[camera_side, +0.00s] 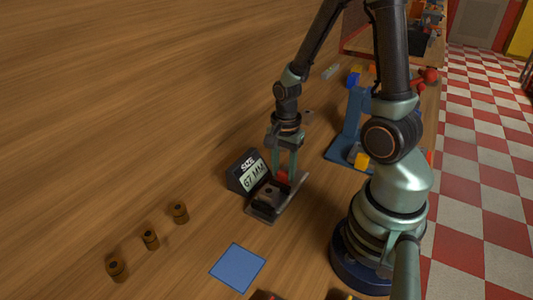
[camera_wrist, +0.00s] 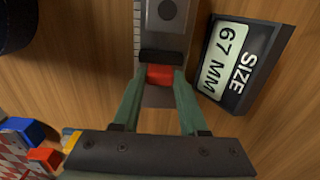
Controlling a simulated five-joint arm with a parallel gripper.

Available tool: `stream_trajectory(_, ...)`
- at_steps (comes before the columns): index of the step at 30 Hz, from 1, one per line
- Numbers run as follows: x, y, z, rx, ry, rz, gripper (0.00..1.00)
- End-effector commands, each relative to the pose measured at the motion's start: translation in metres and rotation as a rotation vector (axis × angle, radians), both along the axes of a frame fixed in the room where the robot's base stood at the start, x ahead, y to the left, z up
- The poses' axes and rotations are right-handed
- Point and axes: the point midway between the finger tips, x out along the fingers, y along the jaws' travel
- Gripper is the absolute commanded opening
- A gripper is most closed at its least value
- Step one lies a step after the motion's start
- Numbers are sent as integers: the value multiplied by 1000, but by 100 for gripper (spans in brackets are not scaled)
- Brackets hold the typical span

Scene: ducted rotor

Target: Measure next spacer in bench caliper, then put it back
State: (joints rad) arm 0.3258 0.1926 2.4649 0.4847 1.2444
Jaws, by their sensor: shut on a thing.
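The bench caliper (camera_side: 262,210) lies on the table beside a dark readout (camera_side: 247,172) that shows SIZE 67 MM; the same readout is clear in the wrist view (camera_wrist: 237,62). My gripper (camera_side: 284,176) points down over the caliper, shut on a red block (camera_wrist: 159,75) at a dark crossbar on the caliper's grey body (camera_wrist: 151,30). I cannot tell whether the red block is part of the caliper. A dark round shape shows on the caliper body. Three brown spacers, at the near left (camera_side: 117,270), middle (camera_side: 150,238) and far right (camera_side: 180,213), stand upright in a row.
A flat blue square (camera_side: 238,267) lies in front of the caliper. A blue stand (camera_side: 350,130) with yellow parts is behind and right of it. Small coloured items show at the wrist view's lower left. The wooden table left of the caliper is mostly clear.

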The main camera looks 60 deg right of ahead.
Motion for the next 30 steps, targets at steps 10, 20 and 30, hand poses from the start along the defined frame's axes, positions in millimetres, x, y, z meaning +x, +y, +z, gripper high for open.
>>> stream_trajectory(10,0,-1,1,0,-1,-1,61)
stream_trajectory(20,0,-1,0,0,-1,-1,72)
stream_trajectory(30,1,-2,27,-2,-7,-1,72)
